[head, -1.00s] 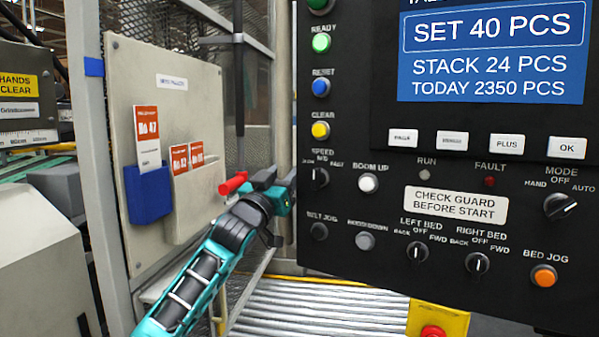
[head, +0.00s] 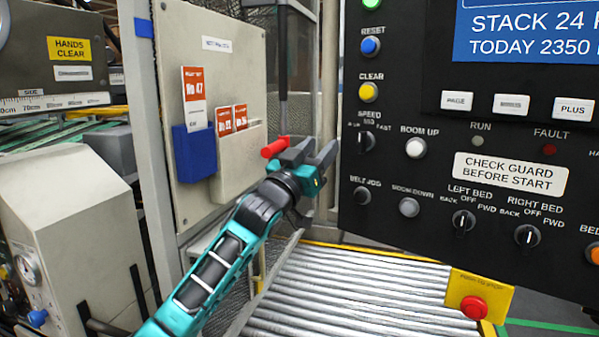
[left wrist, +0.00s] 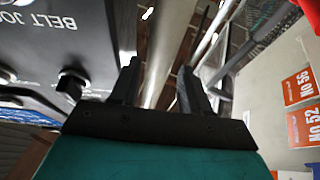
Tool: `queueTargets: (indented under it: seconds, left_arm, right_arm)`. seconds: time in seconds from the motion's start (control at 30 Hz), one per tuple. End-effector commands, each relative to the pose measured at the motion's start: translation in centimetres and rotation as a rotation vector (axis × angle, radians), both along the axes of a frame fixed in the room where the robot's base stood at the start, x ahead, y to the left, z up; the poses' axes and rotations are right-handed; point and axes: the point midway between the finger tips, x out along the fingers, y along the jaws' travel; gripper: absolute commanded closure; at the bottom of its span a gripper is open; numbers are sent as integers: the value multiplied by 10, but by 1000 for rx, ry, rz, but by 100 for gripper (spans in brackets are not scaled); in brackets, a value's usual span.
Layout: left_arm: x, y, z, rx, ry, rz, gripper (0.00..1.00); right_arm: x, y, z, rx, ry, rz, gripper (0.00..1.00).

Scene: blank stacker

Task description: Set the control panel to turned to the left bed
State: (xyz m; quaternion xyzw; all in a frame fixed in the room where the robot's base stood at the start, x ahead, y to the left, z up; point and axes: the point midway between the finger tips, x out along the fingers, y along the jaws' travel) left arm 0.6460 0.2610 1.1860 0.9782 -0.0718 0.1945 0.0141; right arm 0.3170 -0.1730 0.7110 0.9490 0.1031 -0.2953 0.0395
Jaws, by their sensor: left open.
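The black control panel (head: 430,165) fills the right of the head view. Its LEFT BED selector (head: 464,222) is a black knob with a white pointer line standing about vertical, near OFF, between BACK and FWD. The RIGHT BED selector (head: 527,236) sits to its right and looks similarly set. My left gripper (head: 322,155) is open and empty, left of the panel's edge and clear of the LEFT BED knob. In the left wrist view its two dark fingers (left wrist: 158,88) are apart with nothing between them. My right gripper is not in view.
Other controls are close by: the BELT JOG knob (head: 361,196), BOOM DOWN button (head: 409,207) and SPEED knob (head: 366,140). A roller conveyor (head: 350,290) runs below, with a red stop button (head: 473,307). A grey board (head: 215,60) with a blue holder (head: 194,153) stands left.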

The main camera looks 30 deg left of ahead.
Motion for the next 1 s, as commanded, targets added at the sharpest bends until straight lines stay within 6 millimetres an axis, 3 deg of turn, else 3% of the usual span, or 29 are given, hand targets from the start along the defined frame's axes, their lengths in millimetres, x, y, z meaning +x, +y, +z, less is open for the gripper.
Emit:
queueTargets:
  seconds: [0.2, 0.4, 1.0]
  left_arm:
    - [-41, 6, -19, 1, 1, 0, 54]
    - [-64, 10, -28, 0, 1, 0, 54]
    - [-73, 11, -30, 1, -1, 0, 54]
  right_arm:
    - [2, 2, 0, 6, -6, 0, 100]
    - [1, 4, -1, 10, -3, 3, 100]
    - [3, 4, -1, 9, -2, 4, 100]
